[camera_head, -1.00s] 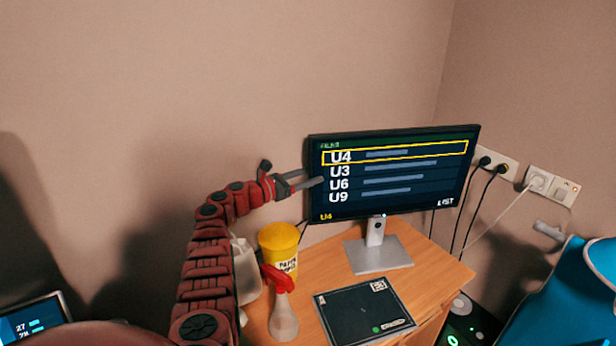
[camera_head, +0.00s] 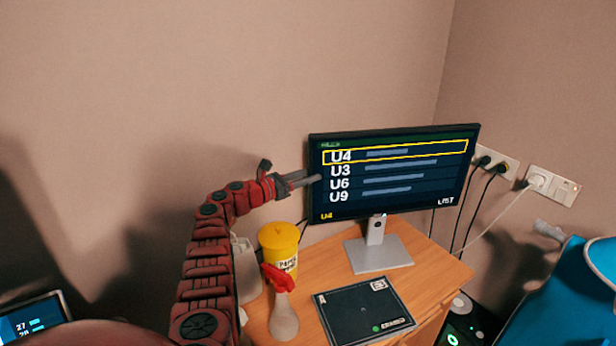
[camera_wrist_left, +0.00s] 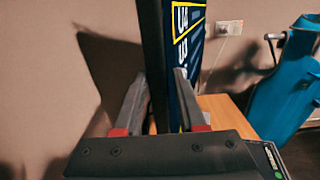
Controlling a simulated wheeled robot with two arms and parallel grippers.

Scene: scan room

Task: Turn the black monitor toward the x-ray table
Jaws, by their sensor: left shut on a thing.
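The black monitor (camera_head: 395,172) stands on a silver stand on the wooden desk, its lit screen listing U4, U3, U6 and U9 and facing the head camera. My left gripper (camera_head: 314,180) is at the monitor's left edge and shut on it. In the left wrist view the monitor (camera_wrist_left: 184,60) is seen edge-on, with its side between the two fingers of the left gripper (camera_wrist_left: 160,95). The x-ray table is not clearly identifiable in these frames. My right gripper is not in view.
On the desk (camera_head: 428,262) are a yellow tub (camera_head: 280,243), a spray bottle with red head (camera_head: 284,315) and a flat black panel (camera_head: 365,310). Cables run to wall sockets (camera_head: 552,185) at right. A blue covered object (camera_head: 570,295) is at lower right.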

